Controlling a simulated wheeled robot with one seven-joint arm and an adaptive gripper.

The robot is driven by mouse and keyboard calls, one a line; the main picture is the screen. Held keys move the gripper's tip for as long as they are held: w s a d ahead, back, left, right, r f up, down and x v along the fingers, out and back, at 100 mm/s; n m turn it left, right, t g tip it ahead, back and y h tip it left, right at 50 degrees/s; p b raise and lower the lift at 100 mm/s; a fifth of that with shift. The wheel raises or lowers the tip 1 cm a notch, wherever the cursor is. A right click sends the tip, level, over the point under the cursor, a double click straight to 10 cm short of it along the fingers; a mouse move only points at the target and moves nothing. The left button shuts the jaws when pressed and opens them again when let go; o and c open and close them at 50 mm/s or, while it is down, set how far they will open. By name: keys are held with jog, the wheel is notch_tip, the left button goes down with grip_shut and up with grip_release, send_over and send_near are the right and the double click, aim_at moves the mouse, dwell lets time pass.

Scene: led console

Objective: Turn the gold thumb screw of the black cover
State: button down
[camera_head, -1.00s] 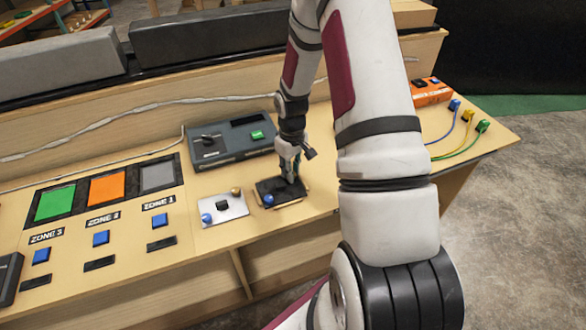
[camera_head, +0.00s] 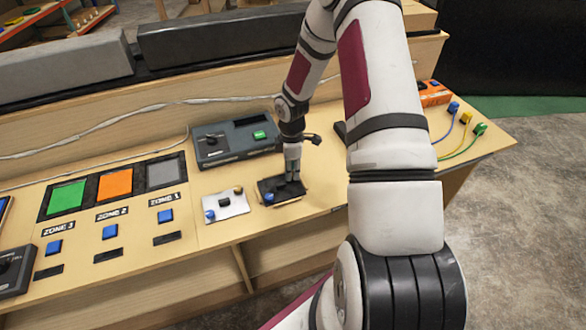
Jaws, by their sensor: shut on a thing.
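The black cover (camera_head: 270,187) is a small dark plate on a light wooden base on the console's top, right of the silver plate. A blue knob (camera_head: 269,198) sits at its front left corner. My gripper (camera_head: 292,180) points down over the cover's right part, its fingers close together. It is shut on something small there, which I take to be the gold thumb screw. The screw itself is hidden by the fingers, so I cannot see its angle.
A silver plate (camera_head: 234,209) with a blue knob stands just left. A dark grey box (camera_head: 221,158) with a green button is behind. Zone buttons and panels lie further left. An orange box (camera_head: 434,96) and coloured cables are at the right.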

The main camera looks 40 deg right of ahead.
jog(key=n, duration=0.2)
jog(key=n+p, duration=0.1)
jog(key=n, duration=0.2)
jog(key=shift+s+f+n, duration=0.15)
jog(key=shift+s+n, duration=0.05)
jog(key=shift+n, duration=0.1)
dwell(0.5)
jog(key=c, duration=1.4)
grip_release()
jog(key=shift+w, duration=0.1)
jog(key=shift+r, duration=0.3)
notch_tip(320, 180, up, 12)
jog(key=shift+f, duration=0.25)
